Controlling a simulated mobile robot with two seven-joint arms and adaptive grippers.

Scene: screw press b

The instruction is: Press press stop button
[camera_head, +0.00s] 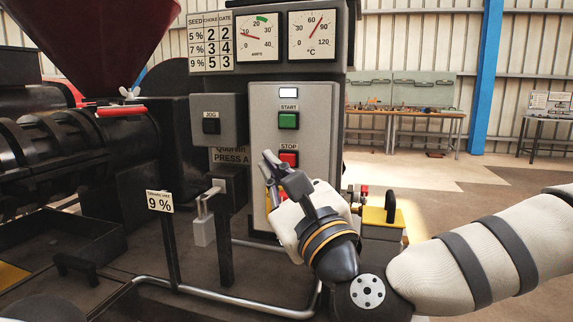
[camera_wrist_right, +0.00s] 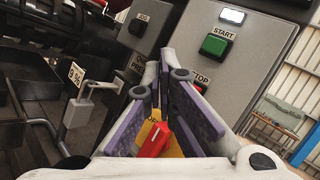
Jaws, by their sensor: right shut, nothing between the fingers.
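The red STOP button (camera_head: 289,158) sits on the grey control panel (camera_head: 318,115), below the green START button (camera_head: 288,121). My right gripper (camera_head: 267,157) is shut and empty, its fingertips just left of the STOP button in the head view. I cannot tell whether they touch the panel. In the right wrist view the gripper (camera_wrist_right: 166,60) points at the panel, and a finger hides most of the STOP button below its label. The green START button (camera_wrist_right: 214,45) shows clear there. My left gripper is not in view.
A JOG box (camera_head: 211,125) stands left of the panel, with gauges (camera_head: 312,35) above. A red and yellow part (camera_wrist_right: 152,140) shows between the fingers in the wrist view. A yellow-topped unit (camera_head: 380,217) stands right of the gripper. A workbench (camera_head: 405,113) is far behind.

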